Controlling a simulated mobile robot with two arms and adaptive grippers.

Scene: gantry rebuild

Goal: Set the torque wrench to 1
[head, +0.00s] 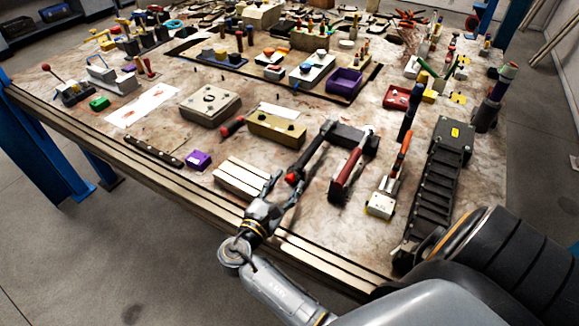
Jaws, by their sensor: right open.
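A long dark tool with a red end, which looks like the torque wrench (309,154), lies near the front edge of the workbench. Its far end meets a dark block (348,135), and its red end points toward me. Any scale or setting on it is too small to read. My right gripper (286,184) is open, with its fingers spread to either side of the red end. I cannot tell whether a finger touches it. My left gripper is not in view.
The workbench (330,247) is crowded. A red-handled tool (345,178), a tool with an orange handle (402,150) and a black ribbed rack (435,185) lie to the right. A wooden slatted block (240,178) and a tan box (277,129) are to the left.

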